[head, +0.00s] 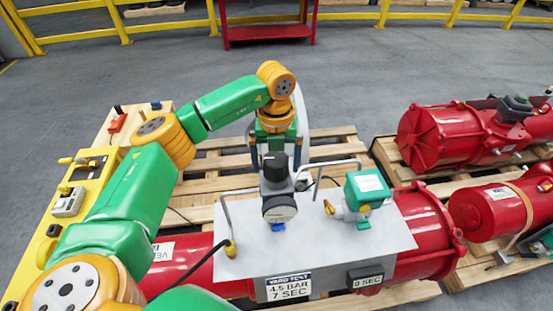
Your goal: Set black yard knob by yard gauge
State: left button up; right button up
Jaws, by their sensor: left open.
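The black yard knob (275,166) sits on top of a grey regulator body that stands on a light grey panel (245,262). The round yard gauge (279,208) is on the front of this body, below the knob; its reading is too small to tell. A sign (289,287) on the panel's front edge reads "YARD TEST 4.5 BAR 7 SEC". My left gripper (273,158) points down at the knob, open, with fingers showing to either side of it. My right gripper is not in view.
A green valve block (367,190) stands right of the regulator, with bent grey pipes nearby. A small display (365,277) reads "0 SEC". The red actuator (420,235) lies under the panel on a wooden pallet (335,141). More red actuators (445,137) lie right.

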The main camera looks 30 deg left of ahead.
pick_arm(q)
jog(key=shift+w+f, duration=0.1)
jog(key=shift+w, duration=0.15)
jog(key=shift+s, duration=0.2)
jog(key=c, duration=1.3)
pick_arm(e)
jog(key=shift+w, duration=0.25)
pick_arm(q)
jog(key=m, duration=0.4)
jog(key=shift+m+b, duration=0.3)
jog(key=shift+b, duration=0.05)
jog(key=m, duration=0.5)
jog(key=shift+r+m, duration=0.2)
jog(key=shift+m, duration=0.1)
jog(key=m, duration=0.5)
jog(key=shift+d+b, duration=0.1)
jog(key=shift+b, duration=0.2)
jog(key=m, duration=0.4)
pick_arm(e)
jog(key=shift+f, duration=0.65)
pick_arm(q)
jog(key=shift+r+m, duration=0.1)
jog(key=shift+m, duration=0.4)
